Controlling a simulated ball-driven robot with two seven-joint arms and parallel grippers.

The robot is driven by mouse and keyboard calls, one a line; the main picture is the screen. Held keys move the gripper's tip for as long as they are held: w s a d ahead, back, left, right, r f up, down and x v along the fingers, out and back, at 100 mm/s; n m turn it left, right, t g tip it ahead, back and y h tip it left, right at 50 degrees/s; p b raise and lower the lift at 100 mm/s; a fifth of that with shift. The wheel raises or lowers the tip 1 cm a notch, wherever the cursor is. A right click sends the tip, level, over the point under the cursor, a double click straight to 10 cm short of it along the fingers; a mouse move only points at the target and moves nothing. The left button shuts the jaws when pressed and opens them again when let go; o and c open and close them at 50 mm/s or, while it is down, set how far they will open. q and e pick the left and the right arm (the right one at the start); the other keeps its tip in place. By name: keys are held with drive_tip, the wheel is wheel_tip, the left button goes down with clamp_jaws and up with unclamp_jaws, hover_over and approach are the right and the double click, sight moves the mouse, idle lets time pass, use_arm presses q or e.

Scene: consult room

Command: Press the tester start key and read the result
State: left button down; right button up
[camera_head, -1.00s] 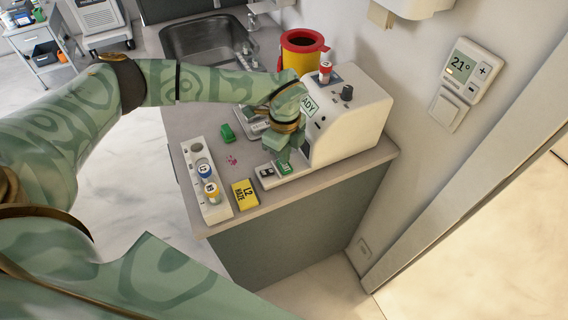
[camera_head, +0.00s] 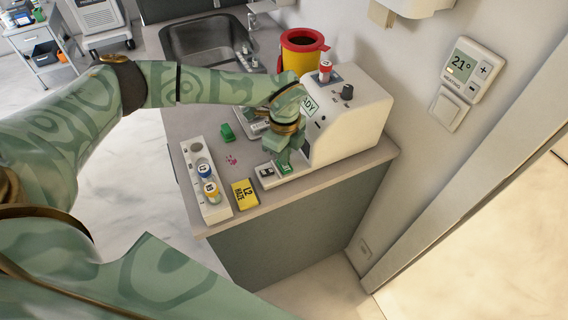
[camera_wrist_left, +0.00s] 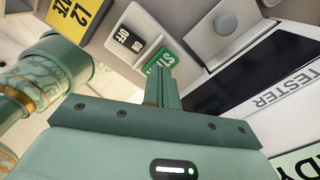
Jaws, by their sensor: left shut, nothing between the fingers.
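The tester (camera_head: 348,120) is a white box at the right end of the counter. Part of its display, with letters ending in "ADY", shows past my arm. On its low front ledge are an on/off rocker switch (camera_head: 266,171) and a green start key (camera_head: 284,167). My left gripper (camera_head: 284,158) is shut and empty, with its fingertips at the green key. In the left wrist view the fingers (camera_wrist_left: 160,78) overlap the green key (camera_wrist_left: 158,60) and hide part of it; I cannot tell whether they touch it. The rocker (camera_wrist_left: 130,40) is beside it. My right gripper is not in view.
A white rack (camera_head: 215,208) with capped vials and a yellow "L2" box (camera_head: 245,194) stand at the counter's front left. A red-and-yellow bin (camera_head: 301,50) stands beyond the tester, near the sink (camera_head: 205,38).

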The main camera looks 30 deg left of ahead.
use_arm(q)
drive_tip(key=shift+f, duration=0.7)
drive_tip(key=shift+r, duration=0.15)
wheel_tip(320, 180, up, 7)
drive_tip(key=p, duration=0.6)
idle(0.3)
